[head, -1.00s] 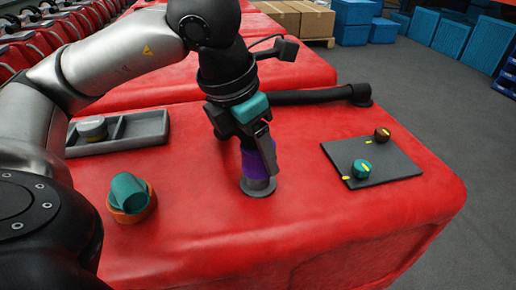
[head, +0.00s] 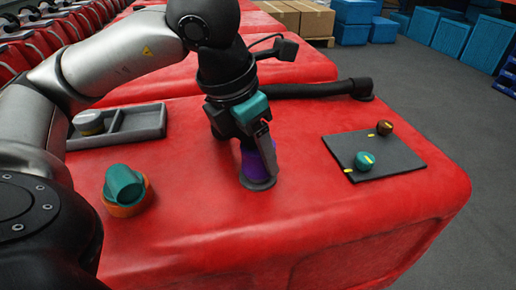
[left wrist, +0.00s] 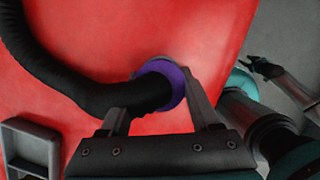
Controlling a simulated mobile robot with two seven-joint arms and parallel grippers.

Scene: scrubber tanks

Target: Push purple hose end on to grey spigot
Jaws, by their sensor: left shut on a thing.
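The purple hose end (head: 257,163) stands almost upright, a little tilted, over the grey spigot (head: 258,184) on the red tank top. Only the spigot's round base shows below the purple cuff; whether the cuff touches it I cannot tell. My left gripper (head: 257,148) is shut on the hose end from above. In the left wrist view the purple cuff (left wrist: 162,82) lies between the fingers, with the black hose (left wrist: 120,98) running into it. The spigot is hidden there. My right gripper (left wrist: 262,70) shows small and dark at the right of that view, over the floor.
The black hose runs back right to a fitting (head: 362,90). A dark panel (head: 385,158) with two knobs lies right. A teal elbow in an orange ring (head: 125,209) sits left, and a grey tray (head: 140,128) behind it. The front tank top is clear.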

